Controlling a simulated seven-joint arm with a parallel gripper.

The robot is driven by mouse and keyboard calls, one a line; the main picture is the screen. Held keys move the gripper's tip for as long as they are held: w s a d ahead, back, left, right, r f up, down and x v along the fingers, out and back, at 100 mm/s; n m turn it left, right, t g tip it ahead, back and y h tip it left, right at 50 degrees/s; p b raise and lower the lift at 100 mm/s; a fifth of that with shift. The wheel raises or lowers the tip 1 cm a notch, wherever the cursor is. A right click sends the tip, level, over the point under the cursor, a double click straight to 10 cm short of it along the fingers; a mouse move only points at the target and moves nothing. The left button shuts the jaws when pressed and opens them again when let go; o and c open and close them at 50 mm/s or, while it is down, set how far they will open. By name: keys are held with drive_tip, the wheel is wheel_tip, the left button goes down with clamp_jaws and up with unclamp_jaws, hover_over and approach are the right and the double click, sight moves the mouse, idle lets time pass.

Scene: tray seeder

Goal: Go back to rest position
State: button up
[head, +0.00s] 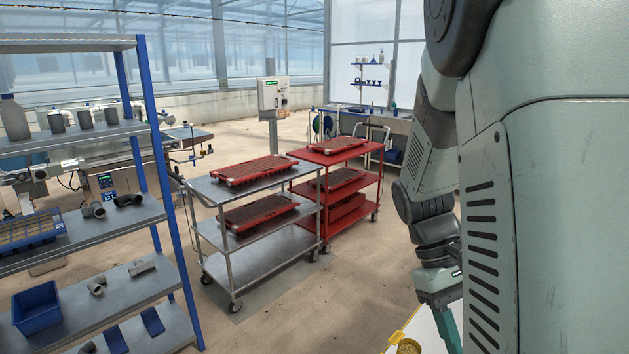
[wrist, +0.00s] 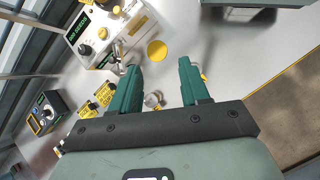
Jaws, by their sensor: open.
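My gripper (wrist: 160,88) is open in the wrist view, its two green fingers apart. It is above a white work surface (wrist: 245,50) and no object shows held between the fingers. A small round metallic item (wrist: 153,100) shows below, between the fingers. In the head view my arm hangs at the right, and the fingertips are cut off or hidden there.
A white machine with a dark label (wrist: 92,38) stands beyond the left finger. A yellow disc (wrist: 157,50) and a dark control box (wrist: 47,112) are close by. In the head view are a grey cart (head: 262,258), a red cart (head: 352,160) and a blue-posted shelf (head: 90,235); floor between is clear.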

drive_tip(key=s+a+r+m+t+y, duration=0.1)
drive_tip(key=s+a+r+t, duration=0.3)
drive_tip(key=a+r+t, duration=0.2)
drive_tip(key=s+a+r+t+y, duration=0.2)
drive_tip(key=s+a+r+t, duration=0.2)
drive_tip(key=r, duration=0.6)
drive_tip(key=shift+s+a+m+t, duration=0.15)
drive_tip(key=shift+a+m+t, duration=0.25)
drive_tip(key=shift+a+t, duration=0.6)
